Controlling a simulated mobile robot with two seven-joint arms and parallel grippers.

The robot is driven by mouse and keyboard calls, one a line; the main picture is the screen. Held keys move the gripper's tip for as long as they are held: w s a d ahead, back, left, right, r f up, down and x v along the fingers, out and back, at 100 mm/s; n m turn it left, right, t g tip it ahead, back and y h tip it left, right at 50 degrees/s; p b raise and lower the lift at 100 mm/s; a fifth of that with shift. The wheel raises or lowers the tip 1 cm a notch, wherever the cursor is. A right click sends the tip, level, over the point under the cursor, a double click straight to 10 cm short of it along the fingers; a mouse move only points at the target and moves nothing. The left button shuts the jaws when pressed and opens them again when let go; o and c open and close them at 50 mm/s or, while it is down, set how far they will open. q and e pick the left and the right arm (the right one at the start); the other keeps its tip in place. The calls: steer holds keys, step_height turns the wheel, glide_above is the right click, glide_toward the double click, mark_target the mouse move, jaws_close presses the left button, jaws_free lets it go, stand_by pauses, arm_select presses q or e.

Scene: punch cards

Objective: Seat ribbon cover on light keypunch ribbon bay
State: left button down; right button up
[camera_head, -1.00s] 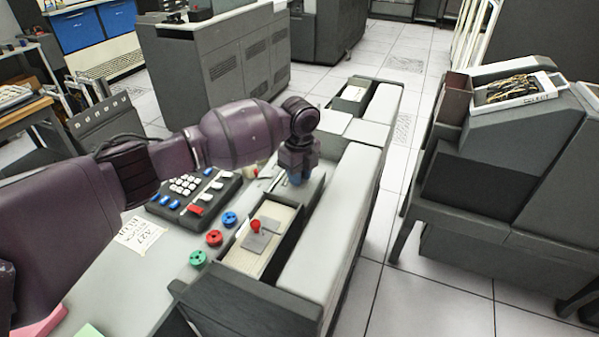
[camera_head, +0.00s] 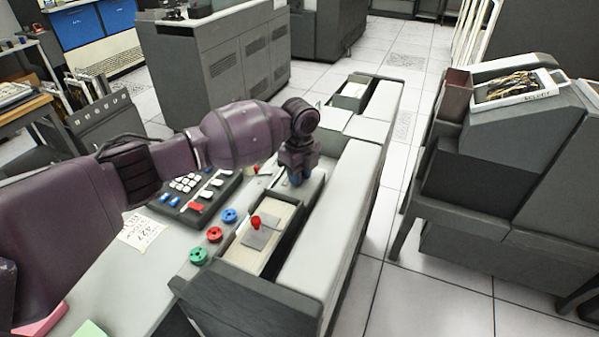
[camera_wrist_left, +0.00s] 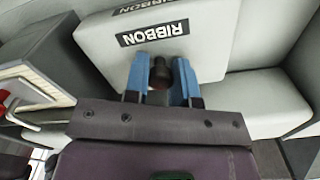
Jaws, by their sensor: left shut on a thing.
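The ribbon cover (camera_wrist_left: 205,58) is a light grey plate with a black RIBBON label and a dark knob (camera_wrist_left: 160,72). My left gripper (camera_wrist_left: 160,84) is shut on that knob with its blue fingers either side. In the head view my left gripper (camera_head: 296,178) points down at the light keypunch (camera_head: 335,215), between the keypad and the long light top. A second RIBBON label (camera_wrist_left: 200,4) shows at the top edge of the wrist view; I cannot tell which surface bears it. The ribbon bay is not clearly visible, and I cannot tell whether the cover touches it. My right gripper is out of view.
A card tray with a red knob (camera_head: 255,221) lies in front of my gripper. Red (camera_head: 214,234), blue (camera_head: 229,215) and green (camera_head: 198,256) spools stand left of it. A keypad (camera_head: 197,207) sits under my arm. A dark grey machine (camera_head: 480,180) stands across the aisle.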

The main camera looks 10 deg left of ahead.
arm_select(q)
steer(key=shift+f, duration=0.2)
stand_by(0.5)
stand_by(0.5)
steer(key=shift+f, duration=0.15)
